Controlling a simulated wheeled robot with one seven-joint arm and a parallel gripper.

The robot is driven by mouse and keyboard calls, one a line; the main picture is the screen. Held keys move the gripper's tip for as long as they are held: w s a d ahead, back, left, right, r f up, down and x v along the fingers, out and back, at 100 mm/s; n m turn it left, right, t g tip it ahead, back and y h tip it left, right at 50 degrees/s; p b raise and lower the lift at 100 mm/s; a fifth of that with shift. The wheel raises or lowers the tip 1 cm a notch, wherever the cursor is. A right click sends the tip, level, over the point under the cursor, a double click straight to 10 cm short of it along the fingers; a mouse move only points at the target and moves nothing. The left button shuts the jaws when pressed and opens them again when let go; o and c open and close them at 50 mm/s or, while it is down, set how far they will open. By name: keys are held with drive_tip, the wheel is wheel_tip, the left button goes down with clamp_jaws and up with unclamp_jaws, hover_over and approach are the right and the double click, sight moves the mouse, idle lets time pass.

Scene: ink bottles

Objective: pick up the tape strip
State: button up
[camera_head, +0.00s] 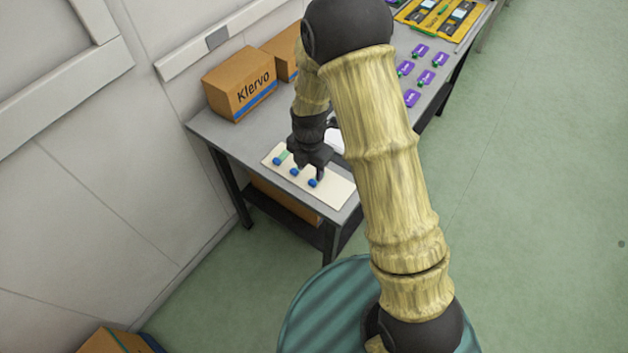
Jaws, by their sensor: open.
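A cream board (338,193) lies on the near end of the grey table. Several small blue pieces (312,183) sit on it in a row. A small green strip (285,155) shows near the board's left end, by the leftmost blue piece; it may be the tape strip, but it is too small to be sure. My gripper (309,172) is open and points down over the middle of the board, to the right of the green strip. It hides part of the board. I cannot tell whether its fingertips touch anything.
A cardboard box marked Klervo (236,84) stands at the table's wall side, with another box (284,52) behind it. Purple cards (426,77) and a yellow tray (411,14) lie farther along the grey table (228,134). My arm hides the table's middle.

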sight(313, 180)
drive_tip(key=shift+d+f, duration=0.2)
drive_tip(key=shift+f, duration=0.25)
drive_tip(key=shift+w+d+f+p, duration=0.15)
drive_tip(key=shift+f+p, duration=0.3)
drive_tip(key=shift+f, duration=0.65)
drive_tip(key=shift+d+f+p, duration=0.1)
drive_tip(key=shift+f+p, duration=0.3)
drive_tip(key=shift+f, duration=0.7)
drive_tip(key=c, duration=0.8)
